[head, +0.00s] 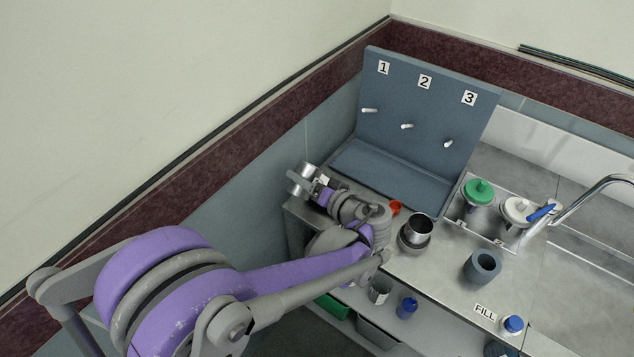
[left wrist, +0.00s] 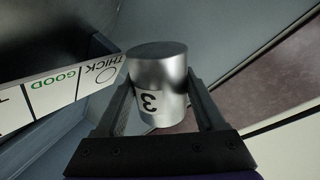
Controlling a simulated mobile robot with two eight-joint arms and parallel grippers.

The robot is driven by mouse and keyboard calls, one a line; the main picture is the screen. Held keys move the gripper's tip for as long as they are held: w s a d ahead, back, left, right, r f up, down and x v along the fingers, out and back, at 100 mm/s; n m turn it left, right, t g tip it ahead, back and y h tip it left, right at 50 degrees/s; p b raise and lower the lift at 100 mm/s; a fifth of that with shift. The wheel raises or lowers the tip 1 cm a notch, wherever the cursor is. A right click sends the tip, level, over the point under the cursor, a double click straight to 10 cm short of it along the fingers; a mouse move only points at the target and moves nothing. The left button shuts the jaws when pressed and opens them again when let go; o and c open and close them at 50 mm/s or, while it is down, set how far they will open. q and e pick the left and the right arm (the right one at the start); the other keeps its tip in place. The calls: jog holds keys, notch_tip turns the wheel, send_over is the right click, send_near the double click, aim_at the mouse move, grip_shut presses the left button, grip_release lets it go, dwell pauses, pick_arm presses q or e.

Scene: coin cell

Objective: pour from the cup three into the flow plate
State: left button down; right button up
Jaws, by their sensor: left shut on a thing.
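My left gripper (head: 312,187) is shut on a metal cup (head: 301,177) beside the left end of the bench. In the left wrist view the fingers (left wrist: 158,105) close on both sides of this cup (left wrist: 165,72), and its label shows a 3, upside down in the picture. Its contents are not visible. A white strip (left wrist: 72,86) with the words THICK and GOOD lies left of the cup in that view. I cannot tell whether it belongs to the flow plate. A blue-grey upright board (head: 425,120) has pegs under labels 1, 2 and 3; the pegs hold no cups.
A blue-capped bottle (head: 512,325) is near the FILL label. A tap (head: 590,190) stands right.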

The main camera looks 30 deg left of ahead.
aim_at(292, 192)
pick_arm(q)
jog(key=shift+r+m+g, duration=0.2)
jog(key=shift+m+g, duration=0.1)
dwell(1.0)
notch_tip(292, 192, down, 2)
jog(key=shift+s+f+n+t+b, duration=0.15)
jog(key=shift+n+t+b, duration=0.45)
jog(key=shift+n+b, duration=0.35)
jog(key=shift+s+n+t, duration=0.35)
jog(key=shift+n+t, duration=0.05)
jog(key=shift+n, duration=0.15)
jog(key=shift+s+r, duration=0.25)
jog(key=shift+s+f+n+y+b, duration=0.15)
jog(key=shift+f+n+y+b, duration=0.25)
jog(key=shift+f+n+b, duration=0.1)
jog(key=s+f+n+t+y+b, duration=0.1)
jog(key=s+f+n+t+b, duration=0.15)
jog(key=n+b, duration=0.2)
jog(key=shift+g, duration=0.35)
jog(key=r+p, duration=0.1)
jog(key=r, duration=0.1)
jog(key=r+p, duration=0.1)
jog(key=p, duration=0.1)
jog(key=r+p, duration=0.1)
jog(key=r, duration=0.1)
jog(key=shift+s+a+r+p, duration=0.2)
jog(key=shift+s+r+p, duration=0.15)
jog(key=shift+s+p, duration=0.05)
